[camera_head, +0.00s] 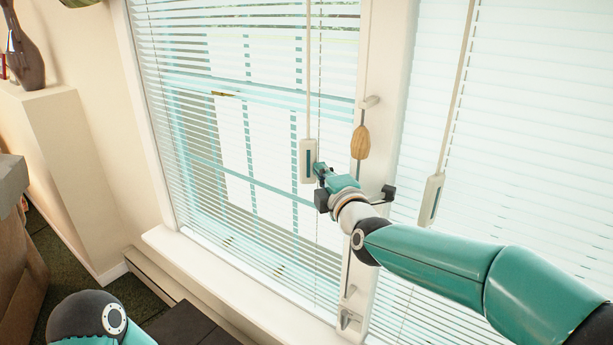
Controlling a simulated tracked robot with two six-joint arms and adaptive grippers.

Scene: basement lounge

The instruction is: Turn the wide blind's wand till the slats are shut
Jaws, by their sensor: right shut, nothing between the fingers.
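The left blind (190,110) covers the left window. Its slats are tilted open, with the outside showing between them. Its wand (309,60) hangs near its right side and ends in a pale, box-shaped handle (306,162) with a dark strip. My right gripper (319,169) is shut and empty, its tip at the right side of this handle; I cannot tell whether they touch. The right blind (540,130) has slats that look more nearly shut. Its own wand (459,85) hangs at a slant to a similar handle (431,199). My left gripper is out of view.
A wooden cord pull (360,142) hangs by the white post between the windows, close above my right gripper. A small bracket (348,319) sits low on the post. A sill (215,275) runs below. A dark vase (25,55) stands on a ledge at left.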

